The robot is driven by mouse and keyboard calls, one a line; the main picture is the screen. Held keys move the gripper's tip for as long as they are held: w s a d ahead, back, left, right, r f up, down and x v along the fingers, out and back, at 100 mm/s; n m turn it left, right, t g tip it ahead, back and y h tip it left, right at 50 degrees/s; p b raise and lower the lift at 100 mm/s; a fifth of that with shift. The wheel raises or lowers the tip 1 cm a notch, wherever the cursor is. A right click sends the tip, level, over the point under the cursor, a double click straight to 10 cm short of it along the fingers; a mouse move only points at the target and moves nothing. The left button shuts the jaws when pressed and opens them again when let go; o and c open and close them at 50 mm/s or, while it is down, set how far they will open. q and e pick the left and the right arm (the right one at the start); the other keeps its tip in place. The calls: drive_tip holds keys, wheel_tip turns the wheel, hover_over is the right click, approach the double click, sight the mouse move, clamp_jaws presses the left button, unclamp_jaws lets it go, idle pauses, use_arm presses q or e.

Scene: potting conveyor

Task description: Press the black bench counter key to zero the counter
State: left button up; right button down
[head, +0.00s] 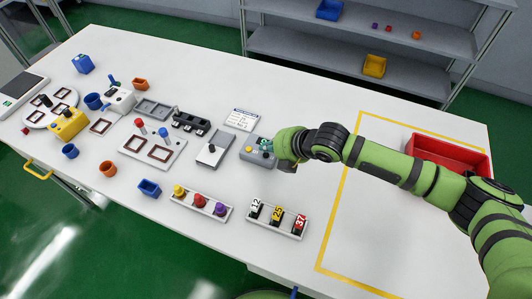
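A small grey box (256,158) with a yellow button and a dark key-like spot on top stands near the middle of the table. It looks like the bench counter, but its display cannot be read. My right gripper (272,150) reaches in from the right over the box's right side and hides part of its top. Its fingers are too small and covered to tell whether they are open or shut, or whether they touch a key. My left gripper is not in view.
A grey plate with a black knob (213,150) lies left of the box, and a printed card (242,119) behind it. A rack of numbered tags (277,217) stands in front. A red bin (449,156) is at the right. The yellow-outlined area is largely clear under my arm.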

sight(268, 156)
drive_tip(key=shift+f, duration=0.2)
drive_tip(key=shift+f, duration=0.25)
drive_tip(key=shift+f+b, duration=0.3)
drive_tip(key=shift+f, duration=0.1)
idle(0.7)
drive_tip(key=shift+r+p, duration=0.8)
wheel_tip(268, 156, up, 5)
drive_tip(key=p, duration=0.5)
drive_tip(key=shift+r, duration=0.1)
idle(0.6)
